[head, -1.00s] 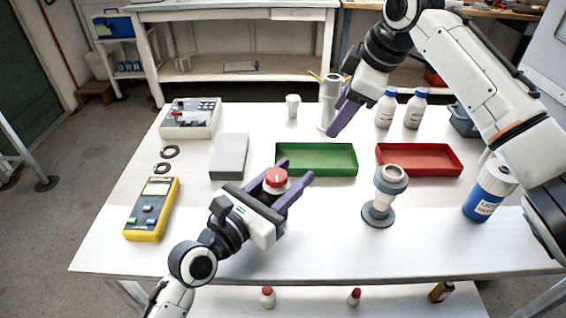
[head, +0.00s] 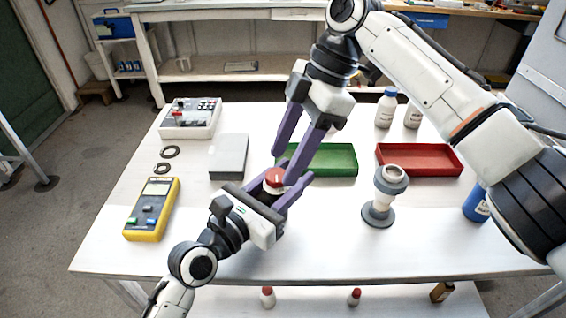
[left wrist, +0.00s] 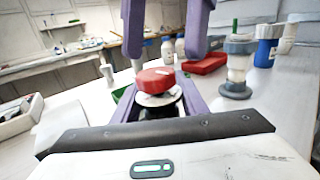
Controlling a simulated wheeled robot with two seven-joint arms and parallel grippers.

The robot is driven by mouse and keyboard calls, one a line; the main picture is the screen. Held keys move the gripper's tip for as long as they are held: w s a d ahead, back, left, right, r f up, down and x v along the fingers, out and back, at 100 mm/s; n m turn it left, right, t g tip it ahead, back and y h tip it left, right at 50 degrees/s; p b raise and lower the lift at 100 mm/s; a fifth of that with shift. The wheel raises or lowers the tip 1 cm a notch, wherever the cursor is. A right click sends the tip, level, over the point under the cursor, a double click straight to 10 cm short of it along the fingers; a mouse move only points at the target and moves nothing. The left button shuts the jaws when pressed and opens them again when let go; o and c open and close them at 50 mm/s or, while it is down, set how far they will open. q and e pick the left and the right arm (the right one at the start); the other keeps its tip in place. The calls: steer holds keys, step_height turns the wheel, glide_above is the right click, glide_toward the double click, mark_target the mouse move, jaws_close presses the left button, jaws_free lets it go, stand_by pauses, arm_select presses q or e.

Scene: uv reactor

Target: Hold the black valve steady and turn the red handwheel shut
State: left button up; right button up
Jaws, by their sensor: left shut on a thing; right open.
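The red handwheel (head: 274,178) sits on top of the valve between my left gripper's purple fingers. In the left wrist view the red handwheel (left wrist: 155,80) has a white disc under it, and a little of the black valve (left wrist: 158,110) shows below. My left gripper (head: 282,186) is shut on the black valve, low over the table's front half.
A green tray (head: 335,172) lies just behind the valve, with a red tray (head: 440,171) to its right. A grey-and-white flanged piece (head: 381,212) stands to the right. A yellow meter (head: 151,209) and a grey block (head: 229,156) lie left. The front table strip is clear.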

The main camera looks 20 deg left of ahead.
mark_target(277, 176)
arm_select(q)
steer(key=shift+f, duration=0.1)
arm_select(e)
steer(key=shift+x, duration=1.15)
steer(key=c, duration=1.1)
steer(key=shift+o, duration=0.2)
steer(key=shift+s+m, duration=0.1)
steer(key=shift+m, duration=0.3)
steer(key=m+t, duration=0.1)
steer(key=m, duration=0.2)
steer(key=shift+s+t, duration=0.15)
steer(key=shift+t, duration=0.15)
steer(key=m, duration=0.1)
steer(key=m+t, duration=0.1)
steer(key=m, duration=0.1)
steer(key=m+t, duration=0.1)
steer(key=m, duration=0.1)
steer(key=shift+s, duration=0.3)
steer(key=m+t, duration=0.1)
steer(key=m, duration=0.4)
steer(key=shift+s+a+m+t, duration=0.1)
steer(key=shift+s+m+t, duration=0.15)
steer(key=shift+m+t, duration=0.15)
steer(key=shift+s+a+m+t+h, duration=0.1)
steer(key=shift+m+t+h, duration=0.25)
steer(key=shift+m, duration=0.7)
steer(key=shift+a+m+t+h, duration=0.15)
steer(key=shift+m+h, duration=0.4)
steer(key=shift+m, duration=0.5)
steer(key=shift+d, duration=0.1)
